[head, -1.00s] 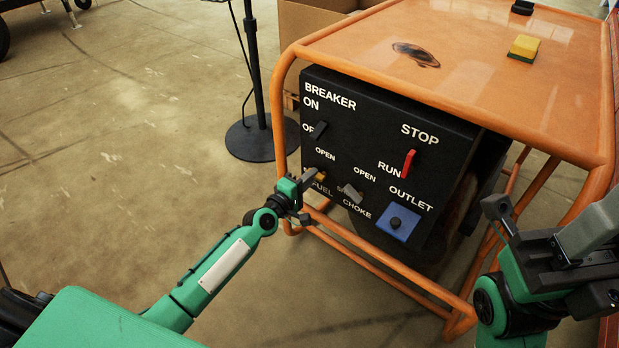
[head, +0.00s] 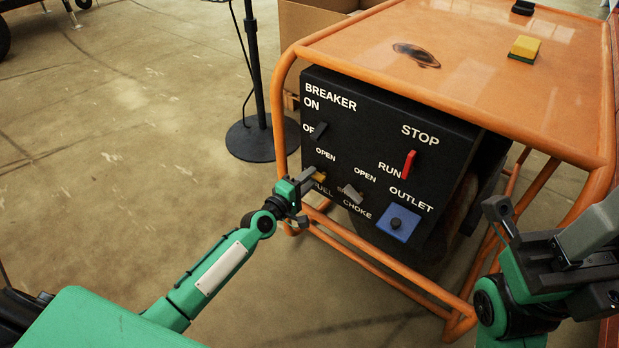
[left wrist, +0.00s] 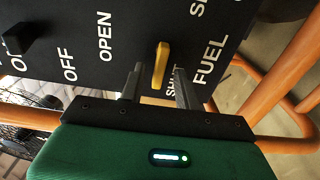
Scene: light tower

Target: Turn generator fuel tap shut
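The yellow fuel tap (head: 319,177) is low on the left of the generator's black panel (head: 350,130). In the left wrist view the tap (left wrist: 161,65) is a small yellow lever between the OPEN and SHUT labels, beside the word FUEL. My left gripper (head: 308,180) is at the tap. In the left wrist view its two fingers (left wrist: 157,86) are apart, one on each side of the tap's lower end, with gaps visible. My right gripper (head: 500,220) is at the right, away from the panel; its fingers are partly seen and look apart.
An orange tube frame (head: 375,270) surrounds the generator, with a bar close to my left gripper. The panel also carries a breaker switch (head: 318,131), a grey choke lever (head: 352,193), a red stop/run switch (head: 409,163) and a blue outlet (head: 398,222). A sponge (head: 525,47) lies on top.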

